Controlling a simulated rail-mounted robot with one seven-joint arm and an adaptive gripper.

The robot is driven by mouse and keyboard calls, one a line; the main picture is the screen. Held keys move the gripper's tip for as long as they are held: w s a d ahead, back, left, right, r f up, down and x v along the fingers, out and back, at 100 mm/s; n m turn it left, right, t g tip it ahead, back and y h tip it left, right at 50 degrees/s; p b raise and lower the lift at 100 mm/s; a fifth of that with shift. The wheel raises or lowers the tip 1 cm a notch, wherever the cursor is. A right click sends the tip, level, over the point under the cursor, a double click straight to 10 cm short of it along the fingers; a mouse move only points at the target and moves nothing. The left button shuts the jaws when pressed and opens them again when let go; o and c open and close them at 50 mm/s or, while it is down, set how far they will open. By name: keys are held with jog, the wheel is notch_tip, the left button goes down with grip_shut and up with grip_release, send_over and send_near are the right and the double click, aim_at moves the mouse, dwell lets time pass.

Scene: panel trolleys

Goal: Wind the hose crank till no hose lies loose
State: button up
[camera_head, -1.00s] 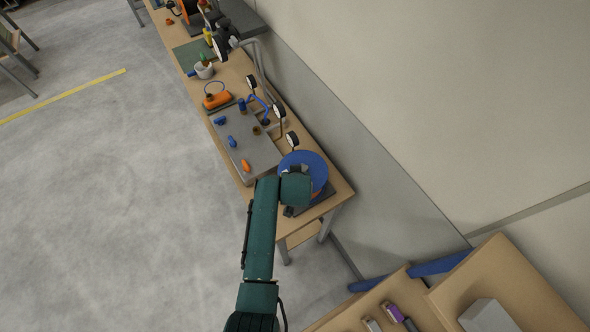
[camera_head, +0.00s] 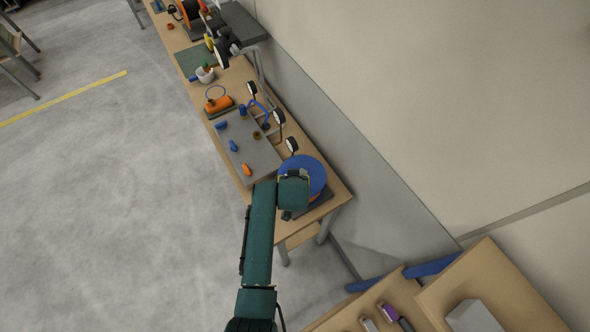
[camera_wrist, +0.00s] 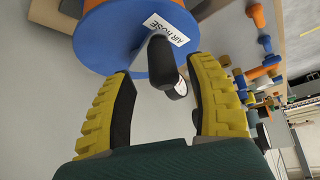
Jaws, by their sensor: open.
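The hose reel has a blue disc (camera_wrist: 120,45) with a white "AIR HOSE" label (camera_wrist: 167,30) and an orange part (camera_wrist: 82,5) behind it in the wrist view. A black crank handle (camera_wrist: 168,72) stands out from the disc toward my camera. My gripper (camera_wrist: 160,72) is open, its yellow fingers on either side of the handle, with gaps showing on both sides. In the head view the blue disc (camera_head: 312,168) sits at the near end of the bench, and my wrist covers part of it. The crank is hidden there, and I cannot make out any loose hose.
The wooden bench (camera_head: 338,190) runs along the wall. Beside the reel are a grey board (camera_head: 258,155) with blue and orange fittings and several round gauges (camera_head: 291,145). A wooden shelf (camera_head: 390,305) is at the lower right.

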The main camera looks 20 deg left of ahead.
jog(key=p+v, duration=0.4)
jog(key=shift+s+p, duration=0.15)
jog(key=shift+p, duration=0.15)
